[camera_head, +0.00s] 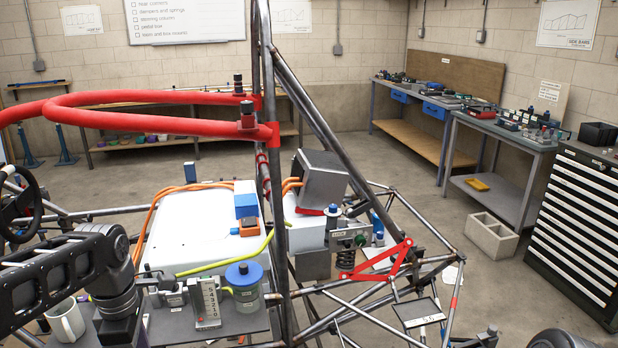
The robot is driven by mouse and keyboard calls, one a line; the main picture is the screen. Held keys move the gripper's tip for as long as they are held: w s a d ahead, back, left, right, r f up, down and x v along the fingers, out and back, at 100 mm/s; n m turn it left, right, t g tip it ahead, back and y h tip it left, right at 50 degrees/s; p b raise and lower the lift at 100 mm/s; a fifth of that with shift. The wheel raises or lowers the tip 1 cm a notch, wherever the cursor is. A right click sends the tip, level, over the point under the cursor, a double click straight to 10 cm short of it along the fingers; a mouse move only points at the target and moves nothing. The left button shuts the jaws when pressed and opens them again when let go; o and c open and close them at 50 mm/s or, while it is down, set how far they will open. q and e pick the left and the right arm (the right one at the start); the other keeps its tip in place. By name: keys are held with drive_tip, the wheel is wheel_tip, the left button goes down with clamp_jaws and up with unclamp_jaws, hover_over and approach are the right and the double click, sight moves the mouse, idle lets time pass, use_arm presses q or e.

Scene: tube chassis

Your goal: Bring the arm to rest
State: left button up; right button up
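My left arm (60,278) comes in from the left edge and bends down at its wrist. The dark lower end of my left gripper (120,325) shows beside a pale mug (66,320) at the bottom left. Its fingertips are not clearly visible, so I cannot tell whether it is open or holds anything. My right gripper is not in view.
A tube chassis (326,125) with red padded bars (160,117) fills the middle. A blue-lidded jar (244,290) and a small white gauge block (206,302) stand on a dark shelf near my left wrist. A steering wheel (38,205) is at far left. Benches (490,135) line the right wall.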

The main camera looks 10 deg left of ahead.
use_arm(q)
drive_tip(key=w+d+f+m+t+h, duration=0.1)
drive_tip(key=w+d+f+m+t, duration=0.3)
drive_tip(key=w+m, duration=0.55)
drive_tip(key=w+d+f+m+t+h, duration=0.15)
drive_tip(key=d+f+m, duration=0.45)
drive_tip(key=d+f, duration=0.6)
drive_tip(key=s+d+f+m+g, duration=0.1)
drive_tip(key=s+d+f, duration=0.2)
drive_tip(key=s+f, duration=0.4)
drive_tip(key=s+d+f+m+g+h, duration=0.1)
drive_tip(key=s+d+f+m+g, duration=0.1)
drive_tip(key=s+d+f, duration=0.2)
drive_tip(key=s+d+f+m+g, duration=0.1)
drive_tip(key=s+d+f, duration=0.3)
drive_tip(key=s+f, duration=0.7)
drive_tip(key=s+g, duration=0.1)
drive_tip(key=s, duration=0.1)
drive_tip(key=shift+s+d+h, duration=0.2)
drive_tip(key=shift+s+h, duration=0.15)
drive_tip(key=shift+m, duration=0.25)
